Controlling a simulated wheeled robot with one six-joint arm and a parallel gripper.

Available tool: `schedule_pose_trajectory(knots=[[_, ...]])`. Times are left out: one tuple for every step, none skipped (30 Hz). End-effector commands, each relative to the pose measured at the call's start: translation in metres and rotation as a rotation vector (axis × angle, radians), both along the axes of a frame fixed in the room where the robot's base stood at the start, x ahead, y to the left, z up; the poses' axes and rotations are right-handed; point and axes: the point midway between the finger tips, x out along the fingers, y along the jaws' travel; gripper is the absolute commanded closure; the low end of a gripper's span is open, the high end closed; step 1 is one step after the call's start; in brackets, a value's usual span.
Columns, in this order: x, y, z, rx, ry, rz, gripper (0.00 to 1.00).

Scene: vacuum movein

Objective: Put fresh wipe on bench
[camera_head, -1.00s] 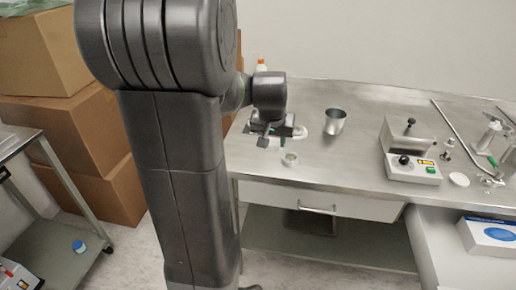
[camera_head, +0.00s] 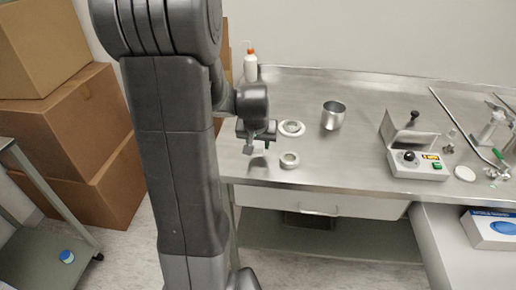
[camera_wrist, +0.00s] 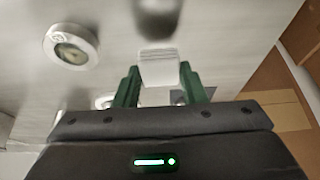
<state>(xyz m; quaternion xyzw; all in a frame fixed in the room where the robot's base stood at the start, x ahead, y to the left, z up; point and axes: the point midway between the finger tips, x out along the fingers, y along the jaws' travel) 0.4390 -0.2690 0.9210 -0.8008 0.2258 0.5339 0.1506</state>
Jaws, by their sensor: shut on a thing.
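My gripper (camera_head: 258,137) is over the left end of the steel bench (camera_head: 345,165). In the wrist view, my gripper (camera_wrist: 158,88) has its green fingers shut on a small white piece with faint ridges, which looks like the wipe (camera_wrist: 158,68). The picture is blurred there. The wipe appears held above the bench surface; I cannot tell the gap. In the head view the wipe cannot be made out clearly at the fingers.
A white ring-shaped dish (camera_head: 292,128), a smaller round cup (camera_head: 289,160) and a metal beaker (camera_head: 333,115) stand near my gripper. A white bottle (camera_head: 250,66) is at the back left. A control box (camera_head: 418,166) stands farther right. Bare bench lies between beaker and box.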

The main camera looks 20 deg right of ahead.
Motion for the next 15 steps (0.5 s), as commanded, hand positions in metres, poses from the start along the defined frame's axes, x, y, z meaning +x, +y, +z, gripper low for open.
schedule_pose_trajectory(knots=[[0.000, 0.000, -0.010, 0.002, 0.005, 0.000, 0.84], [0.000, 0.000, -0.014, 0.003, 0.004, 0.000, 0.84], [-0.001, 0.000, -0.019, 0.003, 0.004, 0.000, 0.84], [0.000, 0.000, -0.021, 0.002, 0.003, 0.000, 0.84], [0.000, 0.000, -0.023, 0.002, 0.003, 0.000, 0.84], [0.000, 0.000, -0.024, 0.001, 0.002, 0.000, 0.84], [0.000, 0.000, -0.025, 0.001, 0.001, 0.000, 0.84], [0.000, 0.000, -0.025, 0.001, 0.001, 0.000, 0.84], [0.000, 0.000, -0.024, 0.000, 0.000, 0.000, 0.84], [0.000, 0.000, -0.024, 0.000, 0.000, 0.000, 0.84], [0.000, 0.000, -0.024, 0.000, 0.000, 0.000, 0.84], [0.000, 0.000, -0.024, 0.000, 0.000, 0.000, 0.84], [0.000, 0.000, -0.024, 0.000, 0.000, 0.000, 0.84], [0.000, 0.000, -0.025, 0.001, 0.001, 0.000, 0.84], [0.000, 0.000, -0.027, 0.001, 0.001, 0.000, 0.84]])
